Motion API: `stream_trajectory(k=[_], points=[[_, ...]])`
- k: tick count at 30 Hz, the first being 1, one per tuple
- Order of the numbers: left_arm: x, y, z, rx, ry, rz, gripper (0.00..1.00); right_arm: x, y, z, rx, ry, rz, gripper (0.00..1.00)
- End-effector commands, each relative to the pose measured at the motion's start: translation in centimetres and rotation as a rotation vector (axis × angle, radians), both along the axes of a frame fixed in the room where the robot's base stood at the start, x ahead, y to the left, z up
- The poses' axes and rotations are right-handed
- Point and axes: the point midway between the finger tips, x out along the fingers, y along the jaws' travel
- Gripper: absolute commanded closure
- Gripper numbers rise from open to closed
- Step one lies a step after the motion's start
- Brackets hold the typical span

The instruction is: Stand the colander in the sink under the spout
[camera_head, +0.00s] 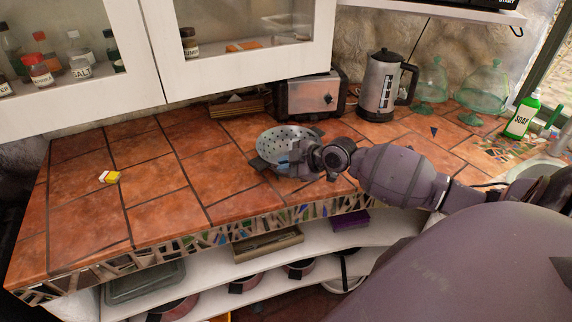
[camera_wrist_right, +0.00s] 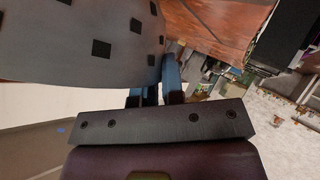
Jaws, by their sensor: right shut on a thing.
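The colander (camera_head: 279,139) is a grey metal bowl with holes and dark side handles, over the tiled counter in the middle of the head view. It looks tilted; whether it touches the counter I cannot tell. My right gripper (camera_head: 298,152) is shut on the colander at its right side. In the right wrist view the colander's perforated wall (camera_wrist_right: 90,40) fills the upper left, beside the blue-grey fingers (camera_wrist_right: 158,88). The sink (camera_head: 535,168) shows only as a pale rim at the right edge, mostly hidden by my arm. The spout is not visible. My left gripper is not in view.
A toaster (camera_head: 309,97), a kettle (camera_head: 381,86) and glass domes (camera_head: 484,88) stand along the back. A soap bottle (camera_head: 522,118) is near the sink. Wall cabinets (camera_head: 237,75) overhang the back. The left counter is clear except for a small yellow-white item (camera_head: 109,177).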

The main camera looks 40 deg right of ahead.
Motion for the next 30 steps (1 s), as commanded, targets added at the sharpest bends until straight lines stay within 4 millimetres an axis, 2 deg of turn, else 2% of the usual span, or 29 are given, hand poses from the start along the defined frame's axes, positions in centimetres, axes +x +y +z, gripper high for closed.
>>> stream_trajectory(k=[1,6,17,30], points=[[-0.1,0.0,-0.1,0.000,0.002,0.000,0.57,0.0,0.0,-0.1,0.000,0.000,0.000,0.88],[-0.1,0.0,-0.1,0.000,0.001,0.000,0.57,0.0,0.0,-0.1,0.000,0.000,0.000,0.65],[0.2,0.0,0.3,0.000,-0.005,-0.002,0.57,-0.1,-0.1,0.3,-0.001,0.001,-0.001,0.65],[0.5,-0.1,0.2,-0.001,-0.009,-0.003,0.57,-5.6,-2.6,3.8,-0.004,0.002,0.000,0.65]])
